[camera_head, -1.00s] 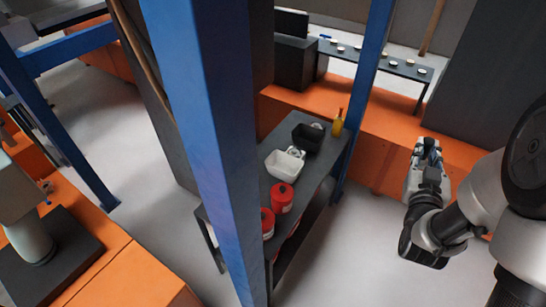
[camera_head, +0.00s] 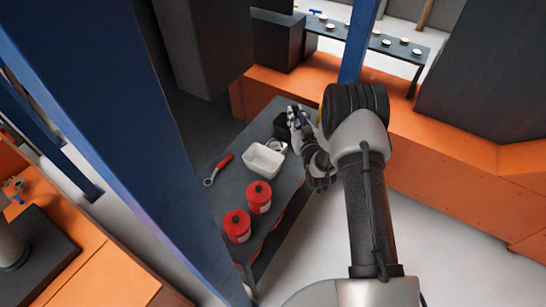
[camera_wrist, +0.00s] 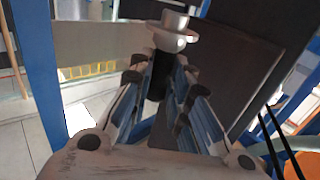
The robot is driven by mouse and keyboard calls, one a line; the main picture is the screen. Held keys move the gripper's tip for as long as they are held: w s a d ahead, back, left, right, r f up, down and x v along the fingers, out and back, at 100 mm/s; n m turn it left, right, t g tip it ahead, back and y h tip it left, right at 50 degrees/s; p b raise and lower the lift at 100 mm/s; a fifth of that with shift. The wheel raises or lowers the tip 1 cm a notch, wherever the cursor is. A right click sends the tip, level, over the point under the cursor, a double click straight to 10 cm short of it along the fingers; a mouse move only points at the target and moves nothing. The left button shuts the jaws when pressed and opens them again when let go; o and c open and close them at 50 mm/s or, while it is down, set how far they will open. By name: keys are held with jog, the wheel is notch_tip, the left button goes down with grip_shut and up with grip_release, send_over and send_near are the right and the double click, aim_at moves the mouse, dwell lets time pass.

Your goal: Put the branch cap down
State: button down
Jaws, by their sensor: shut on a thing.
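The branch cap (camera_wrist: 172,33) looks like a pale metal piece with a round flange, and it sits at the fingertips in the wrist view. My gripper (camera_wrist: 165,62) is shut on it, with both fingers reaching up the picture. In the head view my gripper (camera_head: 294,115) is over the far part of the dark bench (camera_head: 229,180), at the black bin (camera_head: 281,127), and partly covers it. The cap is too small to make out there. I cannot tell how high it is above the bench.
On the bench are a white tray (camera_head: 263,161), two red cans (camera_head: 259,197) and a red-handled wrench (camera_head: 218,169). Bare bench top lies left of the tray. A blue post (camera_head: 110,150) stands close on the left. A low orange wall (camera_head: 430,140) runs behind.

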notch_tip(320, 180, down, 19)
jog(key=b, duration=0.6)
jog(key=shift+f+b, duration=0.2)
jog(key=shift+b, duration=0.1)
jog(key=shift+r, duration=0.1)
jog(key=c, duration=1.8)
grip_release()
jog(key=shift+f, duration=0.2)
